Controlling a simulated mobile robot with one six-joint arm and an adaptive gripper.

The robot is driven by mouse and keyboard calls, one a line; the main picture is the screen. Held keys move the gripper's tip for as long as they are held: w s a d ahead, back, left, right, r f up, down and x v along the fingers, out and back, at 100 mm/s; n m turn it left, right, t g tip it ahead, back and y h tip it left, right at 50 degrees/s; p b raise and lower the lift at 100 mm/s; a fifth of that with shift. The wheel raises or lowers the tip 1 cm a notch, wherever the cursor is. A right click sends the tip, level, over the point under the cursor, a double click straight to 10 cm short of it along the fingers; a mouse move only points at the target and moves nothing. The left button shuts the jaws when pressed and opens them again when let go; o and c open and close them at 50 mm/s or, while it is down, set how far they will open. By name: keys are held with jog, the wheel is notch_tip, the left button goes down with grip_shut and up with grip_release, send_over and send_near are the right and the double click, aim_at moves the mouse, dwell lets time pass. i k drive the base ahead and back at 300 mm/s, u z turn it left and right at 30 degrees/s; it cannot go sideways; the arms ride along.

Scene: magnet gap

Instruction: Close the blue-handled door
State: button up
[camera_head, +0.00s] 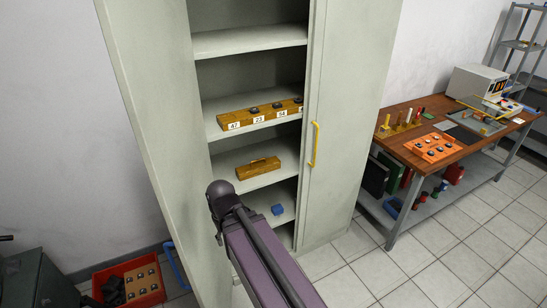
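A tall pale grey-green cabinet stands in the middle of the view. Its left door (150,110) stands wide open, swung out toward me on the left. The blue handle (176,265) sits low on that door's outer side, at its left edge in the picture. The right door (345,110), with a yellow handle (314,145), is shut. My purple arm link reaches up from the bottom and ends in a dark joint in front of the opening, close to the open door's inner face. I cannot make out my gripper's fingers.
Cabinet shelves hold a long wooden block (258,115) with number labels, a smaller wooden block (258,168) and a blue piece (277,209). A red tray (130,281) lies left of the open door, near a dark green box (38,281). A wooden workbench (405,150) stands right.

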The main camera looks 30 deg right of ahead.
aim_at(148, 43)
jog(key=z, duration=0.05)
jog(key=k, duration=2)
jog(key=z, duration=0.5)
jog(key=i, duration=1.7)
